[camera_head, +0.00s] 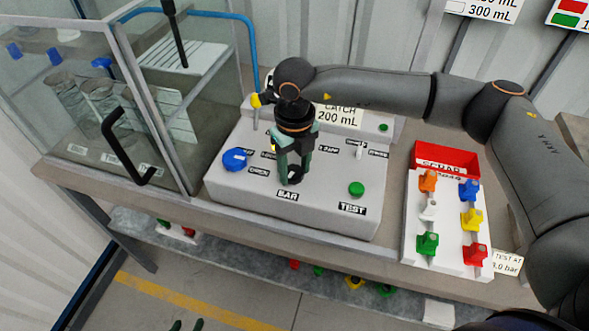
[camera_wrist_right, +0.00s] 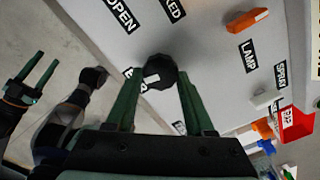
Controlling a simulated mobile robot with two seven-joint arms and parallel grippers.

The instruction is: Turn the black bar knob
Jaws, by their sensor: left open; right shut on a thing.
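The black bar knob (camera_head: 295,174) is on the sloped front of the grey console, just above the BAR label. In the right wrist view the knob (camera_wrist_right: 160,72) is round and ridged, with a white mark on its face. My right gripper (camera_head: 291,172) comes down from above and is shut on the knob, one green finger on each side. The fingers partly cover the knob in the head view. My left gripper (camera_head: 187,325) shows only its fingertips at the bottom edge, apart and empty. It also shows in the right wrist view (camera_wrist_right: 32,72), away from the console.
The grey console (camera_head: 330,215) also carries a blue knob (camera_head: 234,160), a green button (camera_head: 356,188) and a white switch (camera_head: 360,151). A glass cabinet (camera_head: 150,100) stands at left. A white board (camera_head: 450,250) with several coloured valves and a red bin (camera_head: 446,158) are at right.

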